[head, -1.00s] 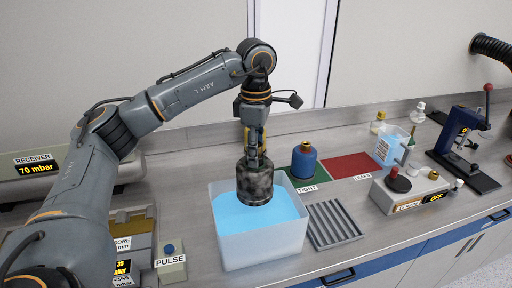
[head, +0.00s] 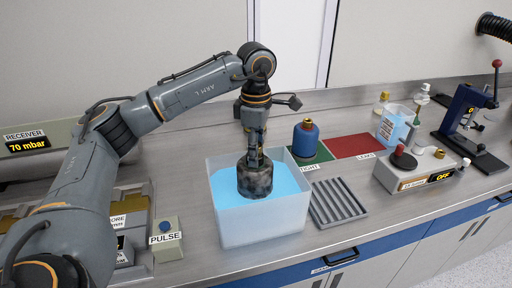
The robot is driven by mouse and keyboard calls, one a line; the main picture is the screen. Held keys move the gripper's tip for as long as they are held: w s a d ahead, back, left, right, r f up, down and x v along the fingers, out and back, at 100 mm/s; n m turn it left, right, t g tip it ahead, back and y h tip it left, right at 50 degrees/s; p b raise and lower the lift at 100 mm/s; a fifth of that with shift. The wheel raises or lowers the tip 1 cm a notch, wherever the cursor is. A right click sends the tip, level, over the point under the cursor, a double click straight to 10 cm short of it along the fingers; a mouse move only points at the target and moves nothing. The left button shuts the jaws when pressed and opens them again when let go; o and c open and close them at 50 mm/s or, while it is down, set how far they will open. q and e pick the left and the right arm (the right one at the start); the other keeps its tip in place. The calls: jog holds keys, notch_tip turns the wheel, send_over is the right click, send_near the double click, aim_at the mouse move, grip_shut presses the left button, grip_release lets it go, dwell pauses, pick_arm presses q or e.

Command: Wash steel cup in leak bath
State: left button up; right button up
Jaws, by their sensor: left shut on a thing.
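The steel cup (head: 255,181) is a dark, mottled, stained cylinder. My left gripper (head: 254,155) points down and is shut on the cup's top. The cup is inside the leak bath (head: 262,226), a translucent white tub of bright blue liquid. Its lower part meets the liquid surface; I cannot tell how deep it sits. The cup looks upright. My right gripper is not in view.
Right of the bath lies a grey ribbed rack (head: 338,203). Behind stand a blue bottle (head: 306,139) on the green TIGHT mat and an empty red LEAKS mat (head: 357,146). A hotplate-like box (head: 413,174) reads OFF. A PULSE button box (head: 166,240) is left.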

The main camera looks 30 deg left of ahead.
pick_arm(q)
jog(key=shift+f+b, duration=2.75)
jog(key=shift+f, duration=1.65)
jog(key=shift+r, duration=0.1)
dwell(2.2)
